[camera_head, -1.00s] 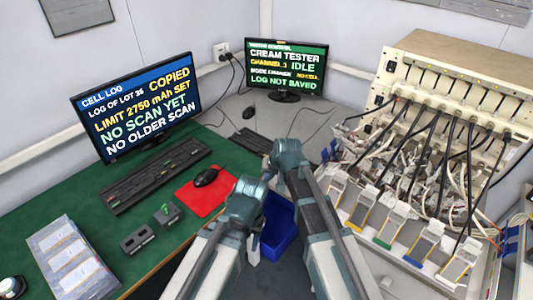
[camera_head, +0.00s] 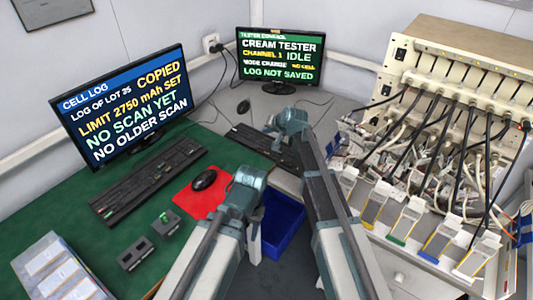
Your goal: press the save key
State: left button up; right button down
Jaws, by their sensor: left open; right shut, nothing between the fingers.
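No key marked save can be read in the view. A dark keyboard (camera_head: 258,139) lies before the tester monitor (camera_head: 280,58), whose screen reads "CREAM TESTER", "CHANNEL 3 IDLE" and "LOG NOT SAVED". My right gripper (camera_head: 297,160) is at the right end of that keyboard, mostly hidden by its own wrist; it is shut and empty, and contact with keys cannot be told. My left gripper (camera_head: 254,248) is open and empty, pointing down beside the blue bin, far from that keyboard. A larger keyboard (camera_head: 148,180) lies before the cell log monitor (camera_head: 122,105).
A blue bin (camera_head: 283,222) stands between my arms. A red mat (camera_head: 196,203) with a black mouse (camera_head: 204,179) lies on the green desk. A cable-filled tester rack (camera_head: 455,75) with several pouch cells stands right. A clear tray (camera_head: 50,262) is at lower left.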

aim_at(267, 155)
jog(key=shift+f, duration=0.1)
notch_tip(267, 155, down, 9)
jog(key=b, duration=0.9)
dwell(1.8)
jog(key=shift+f+b, duration=0.25)
jog(key=shift+b, duration=0.1)
jog(key=shift+f+b, duration=0.35)
jog(key=shift+f, duration=0.05)
dwell(0.5)
jog(key=shift+r, duration=0.15)
jog(key=shift+r+p, duration=0.7)
jog(key=shift+p, duration=0.15)
